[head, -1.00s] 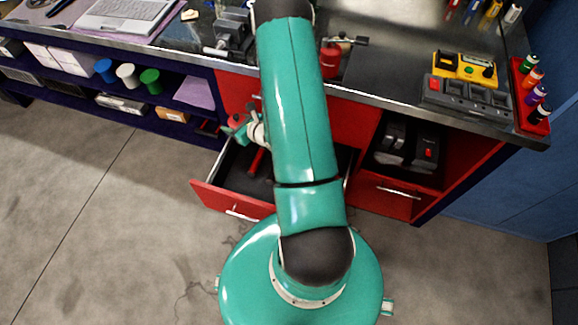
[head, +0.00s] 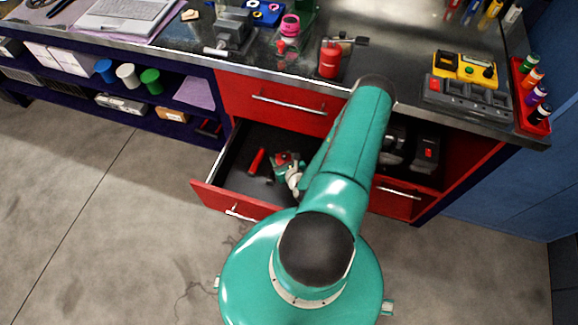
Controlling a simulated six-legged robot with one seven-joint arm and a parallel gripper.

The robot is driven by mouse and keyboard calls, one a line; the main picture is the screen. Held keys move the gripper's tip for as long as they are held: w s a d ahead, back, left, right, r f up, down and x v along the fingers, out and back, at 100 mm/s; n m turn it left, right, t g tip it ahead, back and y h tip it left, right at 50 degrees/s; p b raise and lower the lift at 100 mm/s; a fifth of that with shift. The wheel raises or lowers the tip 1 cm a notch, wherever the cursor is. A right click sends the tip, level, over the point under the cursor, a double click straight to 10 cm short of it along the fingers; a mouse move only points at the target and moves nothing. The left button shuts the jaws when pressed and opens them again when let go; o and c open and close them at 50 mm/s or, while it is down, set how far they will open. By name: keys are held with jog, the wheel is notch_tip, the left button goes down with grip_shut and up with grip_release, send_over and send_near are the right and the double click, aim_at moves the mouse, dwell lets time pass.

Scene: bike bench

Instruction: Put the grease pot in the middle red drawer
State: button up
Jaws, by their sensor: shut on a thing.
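The middle red drawer (head: 215,198) is pulled open below the bench, with a dark inside. My gripper (head: 281,160) is over the open drawer, in its right part, and looks low within its walls. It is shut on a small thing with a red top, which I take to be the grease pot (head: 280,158). The jaws and wrist hide most of it. I cannot tell whether it touches the drawer floor. A long red item (head: 257,161) lies in the drawer to the left of my gripper.
A closed red drawer (head: 285,97) sits above the open one. The bench top holds a red canister (head: 330,62), a pink-capped bottle (head: 289,26), a vise (head: 233,30) and a yellow device (head: 464,70). An open cubby with dark items (head: 426,152) is at right.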

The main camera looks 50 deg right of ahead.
jog(key=shift+s+d+f, duration=0.1)
jog(key=shift+s+f, duration=0.05)
jog(key=shift+f, duration=0.05)
send_over(294, 146)
jog(key=s+a, duration=0.1)
jog(key=a, duration=0.2)
notch_tip(294, 146, down, 6)
jog(key=shift+s+r, duration=0.1)
jog(key=shift+r, duration=0.1)
jog(key=shift+w+d+f, duration=0.35)
jog(key=shift+d+f, duration=0.25)
jog(key=shift+d, duration=0.15)
jog(key=shift+w+d+f, duration=0.3)
jog(key=shift+d+f, duration=0.3)
jog(key=shift+d, duration=0.15)
jog(key=o, duration=1.1)
jog(key=shift+f, duration=0.15)
jog(key=shift+c, duration=0.2)
jog(key=shift+s+a+r, duration=0.1)
jog(key=shift+s+r, duration=0.15)
jog(key=v, duration=0.7)
jog(key=shift+a, duration=0.1)
